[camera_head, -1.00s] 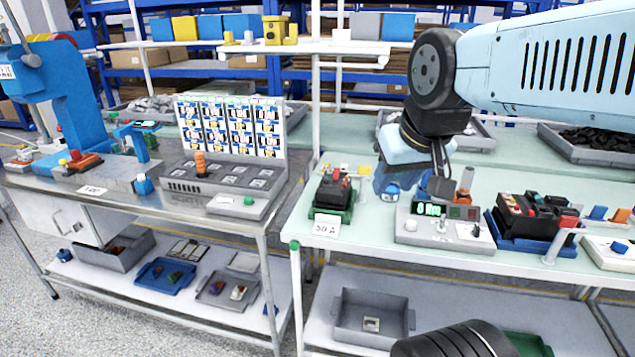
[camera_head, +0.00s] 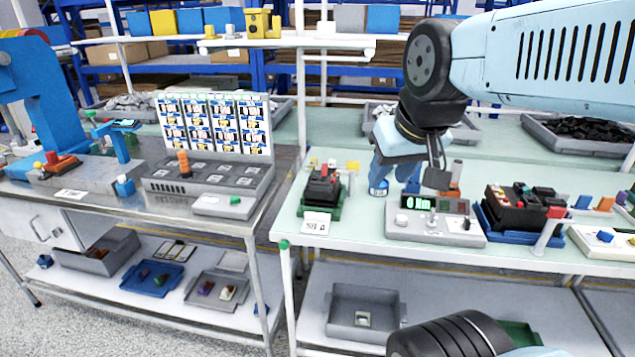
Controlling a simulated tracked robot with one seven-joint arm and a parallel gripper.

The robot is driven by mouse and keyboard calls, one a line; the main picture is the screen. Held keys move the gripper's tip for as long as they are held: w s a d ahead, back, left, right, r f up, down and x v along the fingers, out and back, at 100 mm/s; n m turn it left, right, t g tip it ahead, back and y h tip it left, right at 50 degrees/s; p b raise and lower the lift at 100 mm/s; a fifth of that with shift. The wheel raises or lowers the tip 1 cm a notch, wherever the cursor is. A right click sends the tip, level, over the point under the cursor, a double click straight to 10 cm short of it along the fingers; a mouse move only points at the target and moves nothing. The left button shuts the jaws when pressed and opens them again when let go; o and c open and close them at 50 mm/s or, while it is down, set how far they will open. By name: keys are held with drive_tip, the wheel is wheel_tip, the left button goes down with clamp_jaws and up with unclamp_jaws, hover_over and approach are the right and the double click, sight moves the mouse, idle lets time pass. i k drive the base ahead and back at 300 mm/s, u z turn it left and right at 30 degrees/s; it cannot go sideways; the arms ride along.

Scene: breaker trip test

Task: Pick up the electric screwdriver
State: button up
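My gripper (camera_head: 394,184) hangs from the arm over the right bench, pointing down. Its two pale blue fingers show apart, with nothing seen between them. It is just behind and left of a grey test box with a green display (camera_head: 434,222). An upright grey and orange item (camera_head: 454,183) stands behind that box, right of my gripper and partly hidden by the arm's dark wrist part. It may be the electric screwdriver, but I cannot tell for sure.
A black device in a green holder (camera_head: 322,193) stands left of my gripper, and another in a blue tray (camera_head: 520,220) stands right. The left bench carries a grey panel with an orange peg (camera_head: 184,162) and a blue press (camera_head: 30,85).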

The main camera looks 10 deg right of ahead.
sight(456, 168)
drive_tip(key=k, duration=1.3)
drive_tip(key=z, duration=0.35)
drive_tip(key=i, duration=0.85)
drive_tip(key=z, duration=0.4)
drive_tip(key=i, duration=0.8)
drive_tip(key=u, duration=0.35)
